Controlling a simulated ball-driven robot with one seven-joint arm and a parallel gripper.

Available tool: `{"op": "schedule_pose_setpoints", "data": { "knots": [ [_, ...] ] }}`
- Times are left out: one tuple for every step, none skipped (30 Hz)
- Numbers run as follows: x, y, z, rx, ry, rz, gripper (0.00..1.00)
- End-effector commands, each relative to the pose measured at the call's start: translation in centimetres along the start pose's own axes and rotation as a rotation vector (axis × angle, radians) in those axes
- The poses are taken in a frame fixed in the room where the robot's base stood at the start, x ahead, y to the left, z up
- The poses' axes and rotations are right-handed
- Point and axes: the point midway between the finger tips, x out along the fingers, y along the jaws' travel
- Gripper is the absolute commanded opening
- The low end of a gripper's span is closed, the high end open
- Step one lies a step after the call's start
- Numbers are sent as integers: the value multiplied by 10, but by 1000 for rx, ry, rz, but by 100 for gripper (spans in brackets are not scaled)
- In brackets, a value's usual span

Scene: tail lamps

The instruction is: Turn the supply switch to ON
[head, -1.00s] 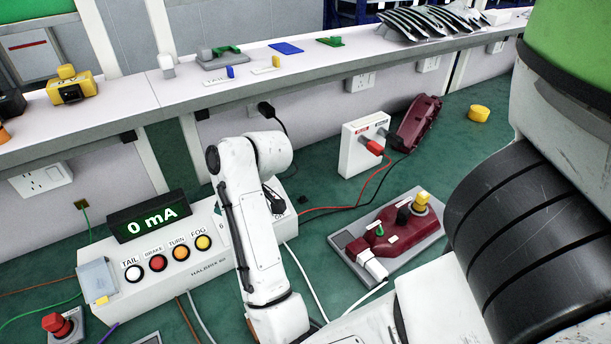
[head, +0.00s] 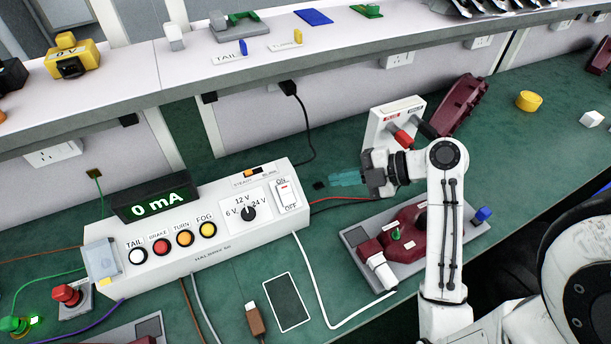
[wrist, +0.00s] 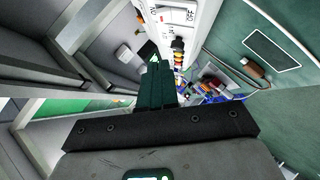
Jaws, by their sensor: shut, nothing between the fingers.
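The supply (head: 200,240) is a white sloped box with a 0 mA display (head: 153,205). Its supply switch (head: 287,195) is a white rocker at the right end, with ON above and OFF below and a small red mark near the ON side. I cannot tell which side is pressed in. The switch also shows at the top of the wrist view (wrist: 176,15). My gripper (head: 333,179) is to the right of the switch, apart from it, its teal fingers shut, empty and pointing left towards the supply. The fingers also show in the wrist view (wrist: 155,68).
A dial (head: 248,213) marked 6, 12 and 24 V sits just left of the switch. A white socket box (head: 385,125) with red and black plugs stands behind my gripper. A maroon lamp (head: 405,240) lies on a grey plate below my arm. A shelf runs behind.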

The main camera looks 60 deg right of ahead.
Motion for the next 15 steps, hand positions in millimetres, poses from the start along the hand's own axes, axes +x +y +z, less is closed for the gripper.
{"op": "schedule_pose_setpoints", "data": {
  "knots": [
    [6, 0, -1, 1, 2, -2, 0],
    [10, 0, -1, 1, 3, -3, 0],
    [17, 0, -1, 2, 3, -4, 0],
    [22, 0, -1, 2, 3, -5, 0],
    [28, 1, -2, 2, 4, -4, 0],
    [36, 0, -1, 4, 3, -5, 0],
    [42, 0, -2, 3, 4, -5, 0],
    [48, 0, -1, 4, 2, -4, 0],
    [56, 1, -1, 4, 2, -5, 0],
    [62, 1, -1, 4, 2, -4, 0],
    [68, 0, -1, 3, 2, -5, 0],
    [75, 1, -1, 3, 2, -5, 0],
    [81, 1, -1, 4, 2, -4, 0],
    [87, 1, -1, 3, 2, -5, 0],
    [95, 1, -1, 4, 0, -5, 0]
  ]
}}
